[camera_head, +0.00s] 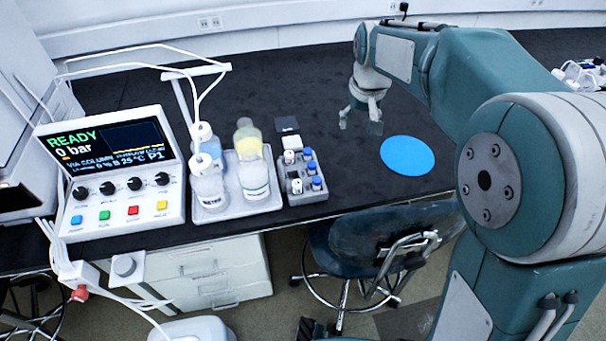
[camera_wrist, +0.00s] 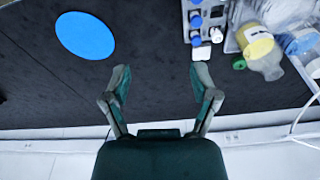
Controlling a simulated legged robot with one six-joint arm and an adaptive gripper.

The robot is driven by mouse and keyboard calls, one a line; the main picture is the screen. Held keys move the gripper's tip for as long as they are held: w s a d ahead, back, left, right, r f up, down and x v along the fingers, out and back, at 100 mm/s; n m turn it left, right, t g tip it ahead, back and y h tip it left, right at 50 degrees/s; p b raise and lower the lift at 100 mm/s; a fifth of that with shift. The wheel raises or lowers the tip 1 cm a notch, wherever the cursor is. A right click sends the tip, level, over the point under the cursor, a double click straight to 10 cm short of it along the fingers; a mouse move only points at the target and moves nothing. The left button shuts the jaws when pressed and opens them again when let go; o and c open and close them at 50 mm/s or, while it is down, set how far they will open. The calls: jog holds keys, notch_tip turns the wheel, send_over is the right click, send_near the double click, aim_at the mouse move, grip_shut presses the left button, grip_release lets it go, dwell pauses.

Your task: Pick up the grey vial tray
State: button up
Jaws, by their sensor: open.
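The grey vial tray (camera_head: 296,191) stands on the dark bench just right of the bottle tray, holding several vials with blue and white caps. In the wrist view the vial tray (camera_wrist: 188,20) is at the top, right of centre, partly cut off by the frame edge. My gripper (camera_head: 361,124) is open and empty above the bench, to the right of and farther back than the vial tray. In the wrist view my gripper's fingers (camera_wrist: 160,84) are spread apart with only bare bench between them.
A blue round mat (camera_head: 407,156) lies right of the vial tray. A light tray (camera_head: 228,210) with bottles stands directly left of it, beside a control unit (camera_head: 112,170) with tubing. A small dark-and-white item (camera_head: 288,124) lies behind the vial tray.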

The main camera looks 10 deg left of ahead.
jog(key=n+g, duration=0.2)
send_near(312, 164)
jog(key=a, duration=0.1)
jog(key=shift+s+a+f+h, duration=0.2)
jog(key=shift+a+f+h, duration=0.05)
jog(key=shift+h, duration=0.05)
jog(key=f, duration=0.7)
jog(key=d+f, duration=0.1)
jog(key=f, duration=0.2)
jog(key=shift+w+f, duration=0.15)
jog(key=shift+f, duration=0.05)
grip_shut()
